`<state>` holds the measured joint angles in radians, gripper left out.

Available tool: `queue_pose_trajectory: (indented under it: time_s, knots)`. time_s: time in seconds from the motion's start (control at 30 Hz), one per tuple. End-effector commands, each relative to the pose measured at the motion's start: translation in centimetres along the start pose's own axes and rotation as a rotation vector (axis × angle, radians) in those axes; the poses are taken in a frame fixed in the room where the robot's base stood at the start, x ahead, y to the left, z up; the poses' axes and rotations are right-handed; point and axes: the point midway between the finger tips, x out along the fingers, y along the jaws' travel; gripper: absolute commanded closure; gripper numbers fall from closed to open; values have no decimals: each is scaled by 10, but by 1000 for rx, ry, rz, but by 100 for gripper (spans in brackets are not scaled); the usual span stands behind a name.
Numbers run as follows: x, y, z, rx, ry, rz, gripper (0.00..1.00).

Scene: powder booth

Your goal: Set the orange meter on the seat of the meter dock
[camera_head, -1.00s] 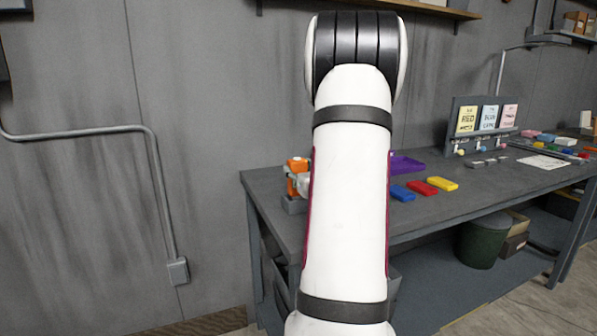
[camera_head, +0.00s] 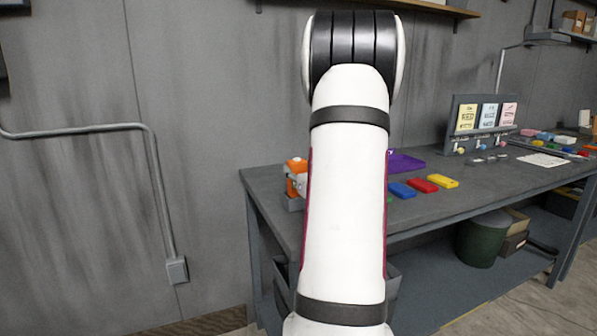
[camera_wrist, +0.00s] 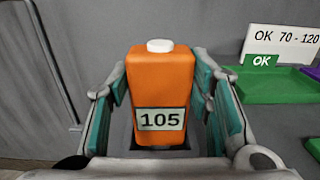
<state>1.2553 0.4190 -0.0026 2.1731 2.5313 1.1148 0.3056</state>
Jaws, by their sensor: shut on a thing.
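The orange meter (camera_wrist: 165,88) stands upright in the wrist view, with a white cap on top and a label reading 105. My gripper (camera_wrist: 162,80) is shut on it, with a teal-padded finger on each side. In the head view the orange meter (camera_head: 296,168) shows at the left end of the bench, partly behind my arm. A grey block, apparently the meter dock (camera_head: 294,204), sits just below it. My arm hides much of the dock and the gripper there. I cannot tell whether the meter's base touches the seat.
In the wrist view a green tray (camera_wrist: 270,84) with an "OK 70 - 120" sign (camera_wrist: 283,45) stands to the right. On the bench (camera_head: 470,196) lie blue (camera_head: 402,190), red (camera_head: 423,185) and yellow (camera_head: 444,181) blocks and a purple tray (camera_head: 405,163).

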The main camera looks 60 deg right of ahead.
Motion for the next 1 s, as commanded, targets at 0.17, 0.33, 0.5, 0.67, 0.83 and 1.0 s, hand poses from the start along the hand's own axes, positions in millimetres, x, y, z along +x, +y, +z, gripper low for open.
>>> queue_pose_trajectory:
  time_s: [0.17, 0.33, 0.5, 0.67, 0.83, 1.0]
  knots:
    - [0, 0, 0, 0, -1, 0, 86]
    - [0, 0, 0, 0, -1, 0, 86]
    - [0, 0, -1, 0, -1, 0, 86]
    - [0, 0, -4, 0, -1, 0, 86]
    - [0, 0, -7, 0, -1, 0, 86]
    - [0, 0, -11, 0, -1, 0, 86]
